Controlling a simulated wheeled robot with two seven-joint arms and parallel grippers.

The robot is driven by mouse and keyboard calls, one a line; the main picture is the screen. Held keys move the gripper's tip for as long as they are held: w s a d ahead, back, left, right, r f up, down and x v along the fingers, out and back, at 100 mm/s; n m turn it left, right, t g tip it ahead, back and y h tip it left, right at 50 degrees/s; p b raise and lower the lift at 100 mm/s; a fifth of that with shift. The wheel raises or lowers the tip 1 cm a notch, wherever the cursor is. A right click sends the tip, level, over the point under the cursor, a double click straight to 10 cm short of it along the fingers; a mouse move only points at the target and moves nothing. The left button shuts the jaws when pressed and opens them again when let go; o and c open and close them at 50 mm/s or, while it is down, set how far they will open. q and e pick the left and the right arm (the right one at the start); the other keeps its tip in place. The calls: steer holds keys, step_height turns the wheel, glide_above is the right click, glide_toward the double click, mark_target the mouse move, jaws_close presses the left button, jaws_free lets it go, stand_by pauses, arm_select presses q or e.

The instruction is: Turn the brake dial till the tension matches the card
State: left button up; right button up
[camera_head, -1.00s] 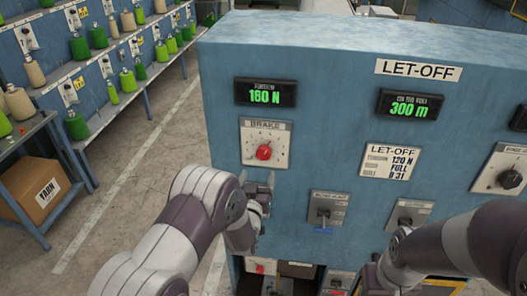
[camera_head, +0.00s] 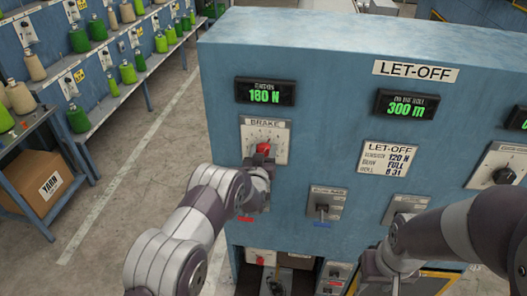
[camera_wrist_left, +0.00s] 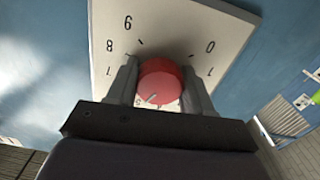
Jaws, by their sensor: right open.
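The red brake dial (camera_head: 263,148) sits on a pale scale plate marked BRAKE (camera_head: 278,135) on the blue cabinet front. My left gripper (camera_head: 262,159) is at the dial from below. In the left wrist view its two fingers (camera_wrist_left: 161,88) stand on either side of the red dial (camera_wrist_left: 160,76), with no clear gap, and seem closed on it. The green display (camera_head: 265,92) above reads about 160 N. The white LET-OFF card (camera_head: 388,158) gives a tension of 120 N. My right gripper (camera_head: 381,280) is low at the bottom edge, partly cut off, away from the dial.
A second display (camera_head: 407,104) reads 300 m. A black knob (camera_head: 503,176) is at the right, and small switches (camera_head: 323,208) sit below the card. Shelves with yarn cones (camera_head: 78,119) and a carton (camera_head: 42,182) stand at the left. The aisle floor between is clear.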

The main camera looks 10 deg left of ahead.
arm_select(q)
steer(key=shift+c, duration=0.4)
steer(key=shift+f+n+b, duration=0.2)
steer(key=shift+n+b, duration=0.4)
steer(key=shift+b, duration=0.55)
steer(key=n+b, duration=0.3)
steer(key=b, duration=0.1)
steer(key=n+b, duration=0.2)
steer(key=b, duration=0.3)
steer(key=n+b, duration=0.3)
steer(key=b, duration=0.1)
steer(key=shift+f+n, duration=0.3)
steer(key=shift+f, duration=0.05)
steer(key=n+b, duration=0.4)
steer(key=b, duration=0.3)
steer(key=n+b, duration=0.4)
steer(key=b, duration=0.4)
steer(key=shift+r+n, duration=0.2)
steer(key=shift+n, duration=0.2)
steer(key=shift+r+n+b, duration=0.25)
steer(key=shift+n+b, duration=0.45)
steer(key=shift+b, duration=0.05)
steer(key=o, duration=1)
steer(key=shift+d+r, duration=0.15)
steer(key=shift+s, duration=0.15)
